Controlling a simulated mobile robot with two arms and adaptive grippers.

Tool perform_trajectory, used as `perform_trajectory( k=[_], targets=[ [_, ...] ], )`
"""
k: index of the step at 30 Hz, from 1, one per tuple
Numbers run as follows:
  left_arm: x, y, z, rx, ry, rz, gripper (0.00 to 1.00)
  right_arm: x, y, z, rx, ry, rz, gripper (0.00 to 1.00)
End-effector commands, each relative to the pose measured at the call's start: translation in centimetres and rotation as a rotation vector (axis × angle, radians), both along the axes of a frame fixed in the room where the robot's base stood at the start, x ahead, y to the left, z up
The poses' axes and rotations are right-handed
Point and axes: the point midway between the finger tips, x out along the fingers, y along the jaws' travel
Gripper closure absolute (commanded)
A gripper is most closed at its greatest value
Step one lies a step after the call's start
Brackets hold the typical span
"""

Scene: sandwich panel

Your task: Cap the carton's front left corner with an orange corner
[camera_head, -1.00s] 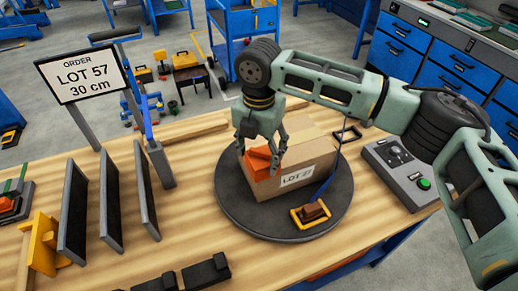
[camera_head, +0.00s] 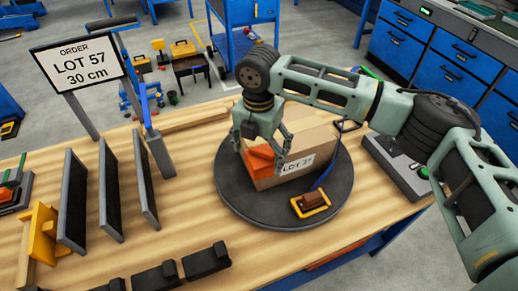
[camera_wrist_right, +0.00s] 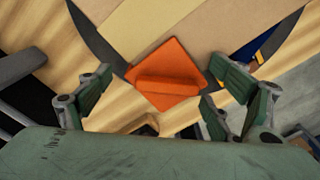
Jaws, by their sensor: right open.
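The brown carton (camera_head: 312,142) stands on the dark round turntable (camera_head: 236,203), with a "LOT 27" label on its front. An orange corner (camera_head: 261,158) sits at the carton's front left corner. My right gripper (camera_head: 260,160) is right above that corner, with its fingers spread on either side of it. In the right wrist view the orange corner (camera_wrist_right: 168,72) lies against the carton top between the open fingers, with gaps on both sides. Its seating on the hidden lower faces cannot be told. My left gripper is not in view.
A strap with a yellow buckle (camera_head: 312,203) lies at the turntable's front right. A control box (camera_head: 392,165) stands right of it. Upright dark panels (camera_head: 110,190), a yellow bracket (camera_head: 40,235) and an order sign (camera_head: 78,67) stand left. Black blocks (camera_head: 207,261) line the front edge.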

Motion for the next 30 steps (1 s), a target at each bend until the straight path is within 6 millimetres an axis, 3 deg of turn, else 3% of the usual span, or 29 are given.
perform_trajectory(
  k=[11,24,30],
  targets=[
    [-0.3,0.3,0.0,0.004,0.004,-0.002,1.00,0.1,0.1,1.0,0.003,-0.004,0.000,0.15],
    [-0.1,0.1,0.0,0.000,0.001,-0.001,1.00,0.1,0.1,9.6,0.001,-0.005,0.000,0.15],
    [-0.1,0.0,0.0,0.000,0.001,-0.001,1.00,0.1,0.1,11.7,0.001,-0.003,0.001,0.15]
  ],
)
